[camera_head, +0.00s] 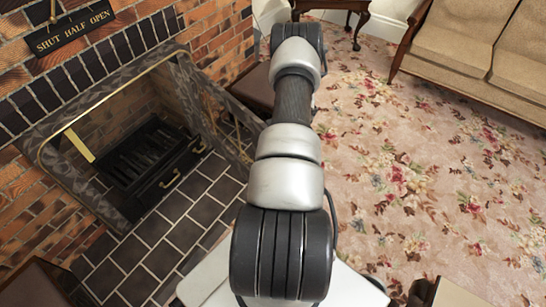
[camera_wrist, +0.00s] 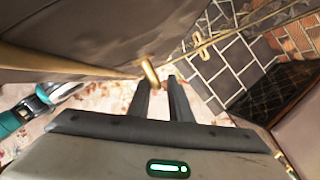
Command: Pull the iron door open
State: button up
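A dark mottled iron door panel (camera_head: 207,112) with a thin gold edge stands at the right side of the fireplace opening in the head view. It looks angled out from the frame, but my arm hides part of it. In the wrist view a brass handle (camera_wrist: 150,73) is just beyond my gripper (camera_wrist: 161,82), close to the left fingertip. A second brass fitting (camera_wrist: 203,46) sits further off along a thin gold edge. My gripper's two dark fingers are apart, with floor showing between them and nothing held. My gripper is hidden behind my arm in the head view.
A black grate (camera_head: 150,160) with brass handles stands inside the brick fireplace. Dark hearth tiles (camera_head: 150,245) lie in front. A sofa (camera_head: 480,50) and a wooden table leg (camera_head: 358,30) are at the upper right. The floral carpet (camera_head: 420,180) is mostly clear.

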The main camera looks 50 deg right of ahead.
jog(key=shift+o, duration=0.7)
jog(key=shift+s, duration=0.1)
jog(key=p+v, duration=0.4)
jog(key=v, duration=1.3)
jog(key=shift+r, duration=0.2)
